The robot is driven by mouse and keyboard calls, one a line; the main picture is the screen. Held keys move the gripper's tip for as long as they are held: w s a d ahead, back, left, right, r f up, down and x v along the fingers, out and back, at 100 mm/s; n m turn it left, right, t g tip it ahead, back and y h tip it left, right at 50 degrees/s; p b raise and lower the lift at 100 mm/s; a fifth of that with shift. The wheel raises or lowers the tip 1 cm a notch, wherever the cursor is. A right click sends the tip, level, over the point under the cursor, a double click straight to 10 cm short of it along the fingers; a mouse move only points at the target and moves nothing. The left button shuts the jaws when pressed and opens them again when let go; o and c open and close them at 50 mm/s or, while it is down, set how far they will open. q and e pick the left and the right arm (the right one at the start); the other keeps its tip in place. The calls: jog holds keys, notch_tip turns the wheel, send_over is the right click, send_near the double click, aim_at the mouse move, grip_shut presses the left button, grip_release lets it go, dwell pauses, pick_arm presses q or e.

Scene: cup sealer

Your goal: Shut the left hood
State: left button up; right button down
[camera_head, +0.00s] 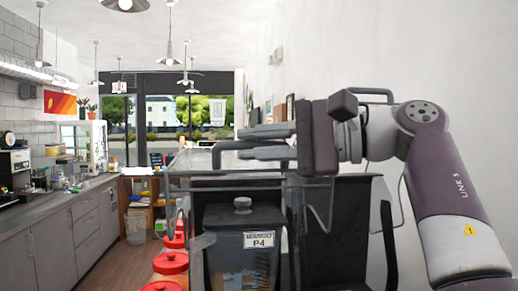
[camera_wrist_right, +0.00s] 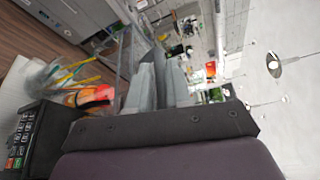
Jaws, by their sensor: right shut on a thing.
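The left hood (camera_head: 183,182) is a clear box-like cover in the head view, around and above a black lidded container (camera_head: 240,220) labelled P4. A grey-blue bar handle (camera_head: 222,147) runs along its top. My right gripper (camera_head: 262,142) reaches in from the right, its fingers pointing left and shut on this handle. In the wrist view the grey fingers (camera_wrist_right: 165,88) lie close together, beside a clear panel (camera_wrist_right: 131,62). The handle between the fingers is mostly hidden. I cannot tell exactly how far the hood is open. My left gripper is out of view.
A second dark container (camera_head: 345,225) stands to the right, partly behind my arm. Several red-lidded jars (camera_head: 170,262) line the left side. A keypad device (camera_wrist_right: 22,135) shows in the wrist view. A long counter (camera_head: 55,220) runs along the left wall, with open floor beside it.

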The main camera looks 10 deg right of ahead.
jog(key=shift+w+f, duration=0.1)
jog(key=shift+w, duration=0.05)
jog(key=c, duration=1.4)
grip_release()
jog(key=shift+w, duration=0.35)
jog(key=shift+s+d, duration=0.15)
pick_arm(q)
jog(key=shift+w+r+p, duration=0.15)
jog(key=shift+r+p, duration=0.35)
jog(key=shift+p, duration=0.05)
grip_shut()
pick_arm(e)
jog(key=v, duration=1.2)
